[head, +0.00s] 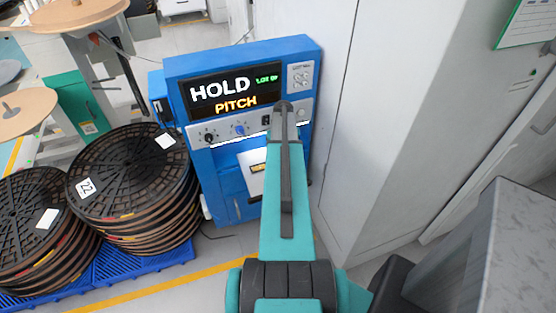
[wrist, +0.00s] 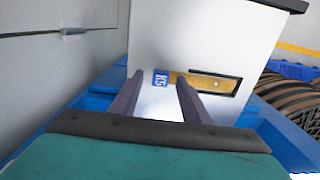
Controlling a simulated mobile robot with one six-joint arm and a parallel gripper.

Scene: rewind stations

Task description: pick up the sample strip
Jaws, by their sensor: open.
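The sample strip (wrist: 213,83) is flat and gold-brown, with a blue end label reading "K5". It lies on a white plate (wrist: 225,35) at the front of the blue machine, and a small part of the strip shows in the head view (head: 258,168) beside my arm. My gripper (wrist: 159,77) is open, its two dark fingers pointing at the plate. In the wrist view the blue label appears between the fingertips, and the right finger overlaps part of the strip. I cannot tell whether the fingers touch it. My arm hides the gripper in the head view.
The blue machine (head: 222,62) displays "HOLD", "PITCH" and a small green line. Stacked black reels (head: 125,180) stand on blue pallets to the left. A tall pale cabinet (head: 400,110) stands close on the right, and a grey block (head: 510,245) is at the lower right.

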